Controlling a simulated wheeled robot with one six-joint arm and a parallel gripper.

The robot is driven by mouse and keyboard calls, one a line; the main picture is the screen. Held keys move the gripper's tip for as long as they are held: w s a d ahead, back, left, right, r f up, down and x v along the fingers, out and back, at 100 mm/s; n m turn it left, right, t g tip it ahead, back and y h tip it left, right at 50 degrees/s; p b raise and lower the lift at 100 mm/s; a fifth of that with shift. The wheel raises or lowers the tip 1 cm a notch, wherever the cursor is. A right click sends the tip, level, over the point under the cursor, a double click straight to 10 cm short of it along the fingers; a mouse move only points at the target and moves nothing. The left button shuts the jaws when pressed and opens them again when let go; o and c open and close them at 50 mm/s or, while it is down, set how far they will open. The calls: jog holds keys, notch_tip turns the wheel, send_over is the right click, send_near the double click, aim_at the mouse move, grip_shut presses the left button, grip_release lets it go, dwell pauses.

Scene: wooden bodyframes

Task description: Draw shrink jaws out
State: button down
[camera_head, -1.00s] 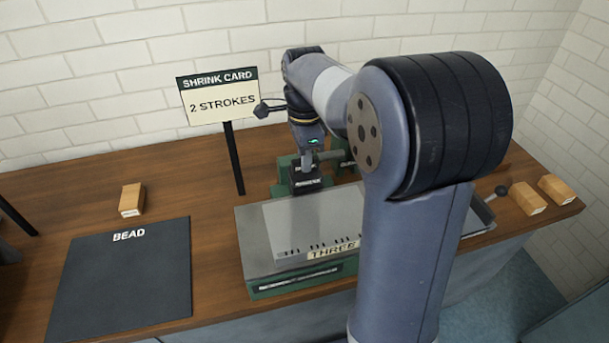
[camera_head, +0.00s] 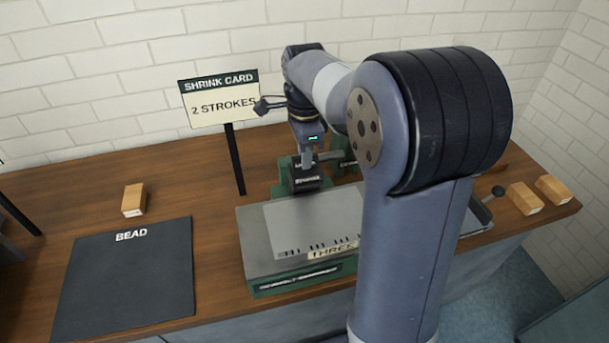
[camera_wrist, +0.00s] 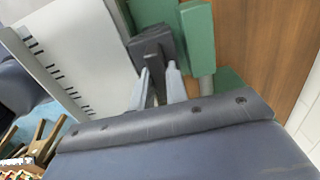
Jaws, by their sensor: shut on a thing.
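The green shrink machine (camera_head: 286,187) stands at the back middle of the bench, with a dark block (camera_head: 306,177) at its front. The block also shows in the wrist view (camera_wrist: 154,46). My gripper (camera_head: 308,160) is above the block in the head view. In the wrist view my gripper (camera_wrist: 158,84) has its two pale fingers shut on a narrow dark piece (camera_wrist: 157,78) that runs up to the block. A grey sheet (camera_head: 305,222) with short dark slits along its front edge lies in front of the machine. It also shows in the wrist view (camera_wrist: 78,48). My arm hides the sheet's right side.
A card (camera_head: 221,101) on a post reads "SHRINK CARD 2 STROKES". A dark mat (camera_head: 125,275) marked "BEAD" lies at left, with a wooden block (camera_head: 134,200) behind it. Two wooden blocks (camera_head: 525,198) (camera_head: 553,189) and a black ball knob (camera_head: 498,191) are at right.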

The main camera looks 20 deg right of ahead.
jog(key=shift+r+p, duration=1.35)
jog(key=shift+r, duration=0.2)
